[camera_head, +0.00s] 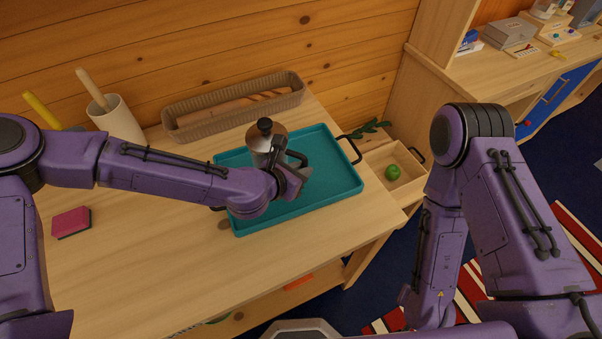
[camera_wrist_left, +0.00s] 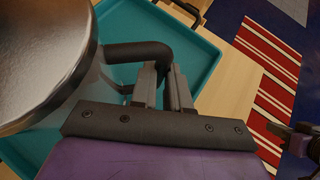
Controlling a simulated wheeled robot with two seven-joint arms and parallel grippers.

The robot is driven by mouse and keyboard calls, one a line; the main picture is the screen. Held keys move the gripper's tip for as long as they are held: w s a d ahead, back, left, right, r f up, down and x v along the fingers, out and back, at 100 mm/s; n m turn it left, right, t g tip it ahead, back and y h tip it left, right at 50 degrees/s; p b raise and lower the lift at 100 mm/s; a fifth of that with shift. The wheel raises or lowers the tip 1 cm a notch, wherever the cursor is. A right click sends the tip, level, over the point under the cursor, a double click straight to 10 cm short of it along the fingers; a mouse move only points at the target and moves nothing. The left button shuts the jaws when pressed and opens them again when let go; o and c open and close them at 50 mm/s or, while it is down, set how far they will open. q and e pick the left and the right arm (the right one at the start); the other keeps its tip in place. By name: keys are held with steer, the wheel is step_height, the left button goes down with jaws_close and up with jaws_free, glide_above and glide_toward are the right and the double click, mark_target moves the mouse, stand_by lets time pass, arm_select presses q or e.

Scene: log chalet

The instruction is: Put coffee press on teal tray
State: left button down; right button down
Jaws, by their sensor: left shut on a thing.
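The coffee press (camera_head: 266,139) is a metal pot with a black knob and a dark handle. In the head view it is upright over the teal tray (camera_head: 329,181); I cannot tell whether its base touches the tray. My left gripper (camera_head: 296,167) is shut on its handle. In the left wrist view the press (camera_wrist_left: 42,60) fills the left side, and the fingers (camera_wrist_left: 168,85) close around the black handle, with the tray (camera_wrist_left: 193,45) below. My right arm hangs at the right of the head view; its gripper is out of sight.
A wicker basket (camera_head: 235,103) with bread stands behind the tray. A utensil crock (camera_head: 118,121) and a pink sponge (camera_head: 72,222) are at the left. The front of the table is clear.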

arm_select(q)
steer(key=shift+w, duration=0.1)
steer(key=c, duration=1.2)
jaws_free()
steer(key=shift+s, duration=0.2)
steer(key=shift+o, duration=0.5)
steer(key=shift+s+r, duration=0.2)
steer(key=shift+s, duration=0.1)
steer(key=shift+w+a, duration=0.1)
steer(key=p+v, duration=0.1)
steer(key=v, duration=1.1)
